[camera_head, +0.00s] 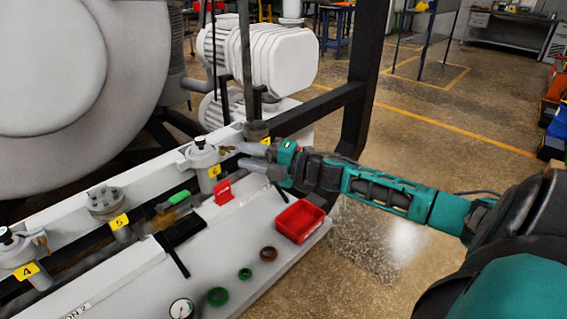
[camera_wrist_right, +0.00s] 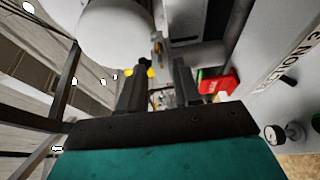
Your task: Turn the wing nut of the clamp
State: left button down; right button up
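My right gripper (camera_head: 238,157) reaches in from the right, at the white valve fitting (camera_head: 203,157) by the yellow number plates. Its two grey fingers are spread apart, and nothing is visibly held. A small brass-coloured part (camera_head: 228,150), perhaps the clamp's wing nut, sits between that fitting and the fingertips. In the right wrist view a brass-coloured part (camera_wrist_right: 158,47) shows just beyond the open fingers (camera_wrist_right: 157,75). The clamp is too small and too covered to make out clearly. My left gripper is not in view.
A dark upright post (camera_head: 366,75) stands behind my right arm. Large white furnace and pump bodies fill the back left.

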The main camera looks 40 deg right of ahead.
jog(key=v, duration=1)
dwell(0.5)
jog(key=s+a+f+m+h, duration=0.3)
jog(key=f+m, duration=0.3)
jog(key=f, duration=0.1)
jog(key=s+a+f+m+h, duration=0.2)
jog(key=a+f+m, duration=0.2)
jog(key=f+m, duration=0.25)
jog(key=s+a+f+m+g, duration=0.1)
jog(key=s+a+f+m, duration=0.1)
jog(key=a, duration=0.3)
jog(key=s+a+f+m+g, duration=0.2)
jog(key=s+a+f+m, duration=0.1)
jog(key=a+f, duration=0.1)
jog(key=s+a+f+m+g+h, duration=0.1)
jog(key=s+a+f+m+g, duration=0.1)
jog(key=a, duration=0.5)
jog(key=shift+s+f+m, duration=0.7)
jog(key=shift+f+m, duration=0.05)
jog(key=shift+f, duration=0.1)
